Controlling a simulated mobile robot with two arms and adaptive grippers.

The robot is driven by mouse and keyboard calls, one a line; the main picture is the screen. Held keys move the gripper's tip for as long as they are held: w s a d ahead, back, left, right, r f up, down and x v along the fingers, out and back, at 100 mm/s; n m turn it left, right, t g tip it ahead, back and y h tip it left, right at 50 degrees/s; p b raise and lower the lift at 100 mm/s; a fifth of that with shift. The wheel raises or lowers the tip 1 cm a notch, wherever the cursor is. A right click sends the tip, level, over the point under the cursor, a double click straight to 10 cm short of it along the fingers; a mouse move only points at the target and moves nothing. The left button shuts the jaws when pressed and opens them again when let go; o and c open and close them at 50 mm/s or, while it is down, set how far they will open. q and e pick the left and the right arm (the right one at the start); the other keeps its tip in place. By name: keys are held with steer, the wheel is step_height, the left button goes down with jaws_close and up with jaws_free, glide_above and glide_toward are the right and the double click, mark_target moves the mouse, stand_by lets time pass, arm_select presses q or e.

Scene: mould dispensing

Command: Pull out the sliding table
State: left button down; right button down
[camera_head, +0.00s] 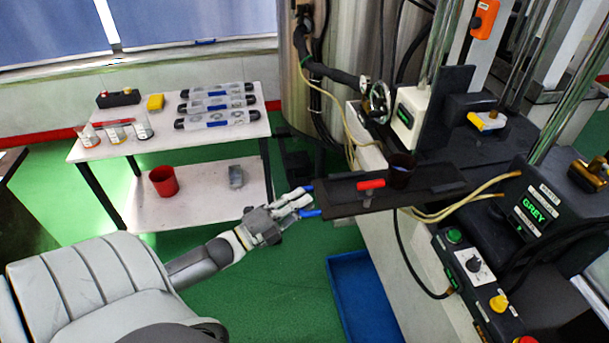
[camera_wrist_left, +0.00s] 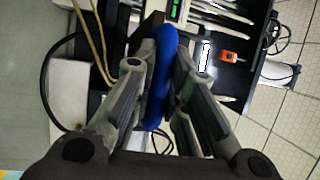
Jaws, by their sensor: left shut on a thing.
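The sliding table (camera_head: 340,208) is a dark flat plate reaching out to the left from the machine in the head view. A blue handle (camera_head: 310,213) is at its left end. My left gripper (camera_head: 300,201) is at this end with its fingers closed around the handle, and the handle's two blue ends show on either side. In the left wrist view the blue handle (camera_wrist_left: 161,75) runs between the two grey fingers. My right gripper is not in view.
A dark cup (camera_head: 402,171) and a red-handled item (camera_head: 371,184) are on the plate. A blue bin (camera_head: 350,290) stands on the floor below. A white table (camera_head: 160,141) with moulds and small cups is at the left. Green floor lies open between.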

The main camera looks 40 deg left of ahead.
arm_select(q)
steer(key=shift+a, duration=0.1)
steer(key=c, duration=1.5)
jaws_free()
steer(key=shift+o, duration=0.2)
steer(key=v, duration=1.2)
steer(key=shift+r, duration=0.1)
